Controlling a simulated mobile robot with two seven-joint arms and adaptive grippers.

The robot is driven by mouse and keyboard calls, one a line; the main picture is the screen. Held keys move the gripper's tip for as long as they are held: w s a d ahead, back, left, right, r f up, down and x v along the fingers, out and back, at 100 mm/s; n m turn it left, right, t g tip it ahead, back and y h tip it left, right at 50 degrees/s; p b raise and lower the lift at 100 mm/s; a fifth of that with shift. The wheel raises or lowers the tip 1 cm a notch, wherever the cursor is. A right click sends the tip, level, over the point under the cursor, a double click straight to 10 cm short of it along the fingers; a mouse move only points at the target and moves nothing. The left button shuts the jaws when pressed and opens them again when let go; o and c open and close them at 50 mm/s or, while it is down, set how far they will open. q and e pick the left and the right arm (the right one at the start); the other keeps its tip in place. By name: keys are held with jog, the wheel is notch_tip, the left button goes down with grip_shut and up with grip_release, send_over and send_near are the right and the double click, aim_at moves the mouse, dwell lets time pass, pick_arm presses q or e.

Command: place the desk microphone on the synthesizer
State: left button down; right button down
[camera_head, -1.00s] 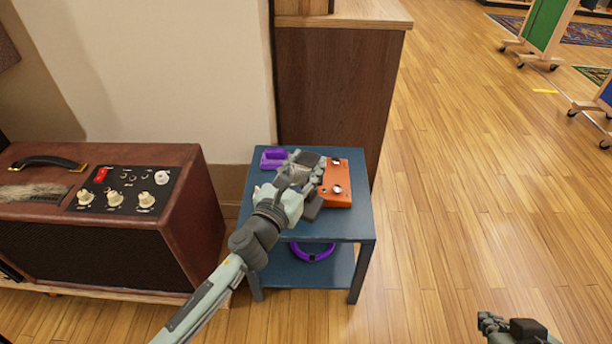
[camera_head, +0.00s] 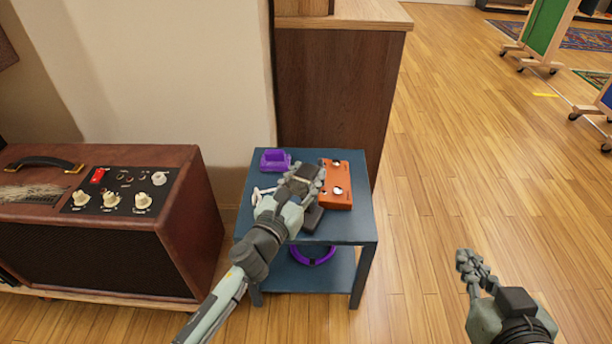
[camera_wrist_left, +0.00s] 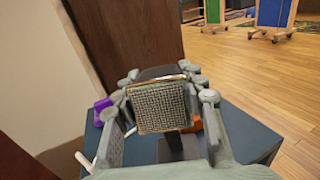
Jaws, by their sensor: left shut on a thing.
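The desk microphone (camera_wrist_left: 162,107) has a square metal mesh head and a dark stand. My left gripper (camera_head: 307,180) is shut on it, over the blue side table (camera_head: 345,229). In the left wrist view the mesh head sits between the fingers, with the dark stand below. In the head view the gripper covers most of the microphone; its dark foot (camera_head: 313,218) shows. I cannot tell if the foot touches the table. An orange box with round knobs (camera_head: 337,195), apparently the synthesizer, lies just right of the gripper. My right gripper (camera_head: 474,268) is over the floor, away from the table.
A purple object (camera_head: 274,160) stands at the table's back left. A thin white item (camera_head: 263,191) lies left of the gripper. A purple ring (camera_head: 314,257) is on the lower shelf. A brown amplifier (camera_head: 100,250) stands left, a wooden cabinet (camera_head: 335,95) behind.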

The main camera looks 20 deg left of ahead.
jog(key=shift+w+a+r, duration=0.1)
jog(key=shift+a+r, duration=0.05)
jog(key=shift+r, duration=0.1)
pick_arm(q)
jog(key=c, duration=0.9)
grip_release()
pick_arm(e)
jog(key=shift+r, duration=0.1)
